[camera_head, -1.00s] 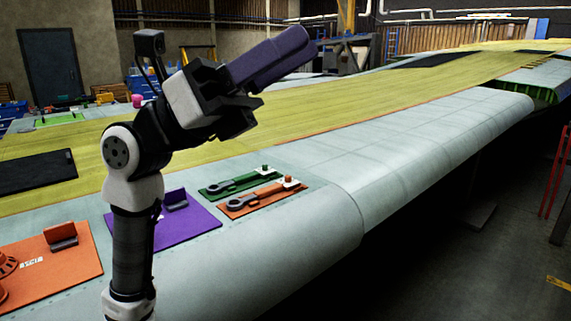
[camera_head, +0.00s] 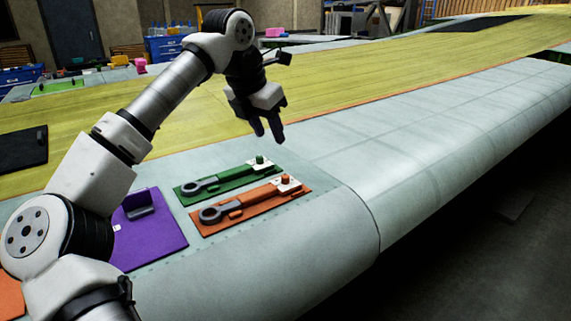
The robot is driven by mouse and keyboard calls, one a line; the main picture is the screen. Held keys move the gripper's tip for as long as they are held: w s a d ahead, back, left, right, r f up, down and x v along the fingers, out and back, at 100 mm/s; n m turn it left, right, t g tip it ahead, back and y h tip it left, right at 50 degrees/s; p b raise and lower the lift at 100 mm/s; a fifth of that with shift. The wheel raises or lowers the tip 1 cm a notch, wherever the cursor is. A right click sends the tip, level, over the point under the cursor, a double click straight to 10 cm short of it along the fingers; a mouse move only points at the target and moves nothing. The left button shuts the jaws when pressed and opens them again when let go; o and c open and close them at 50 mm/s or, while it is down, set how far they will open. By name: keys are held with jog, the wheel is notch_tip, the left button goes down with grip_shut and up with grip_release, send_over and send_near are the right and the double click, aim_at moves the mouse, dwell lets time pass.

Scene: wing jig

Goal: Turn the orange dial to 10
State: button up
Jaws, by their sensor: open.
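My gripper (camera_head: 269,137) hangs fingers down above the wing surface, open, with nothing visible between its fingers. It is behind and above the green and orange wrench boards. The orange dial does not show clearly. An orange board's corner (camera_head: 10,298) shows at the left edge; the rest is outside the picture or behind my arm. A separate orange board (camera_head: 238,225) holds a grey-headed wrench (camera_head: 222,212) and a small orange knob (camera_head: 285,179). I cannot tell whether this knob is a dial.
A green board (camera_head: 190,191) with a similar wrench lies just behind the orange one. A purple board (camera_head: 165,243) with an upright block is to the left. The pale wing surface (camera_head: 410,150) at right is clear; its front edge drops off.

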aim_at(285, 176)
jog(key=p+x, duration=0.4)
jog(key=x, duration=0.9)
jog(key=shift+a+f, duration=0.1)
jog(key=shift+f, duration=0.3)
jog(key=shift+c, duration=0.4)
grip_shut()
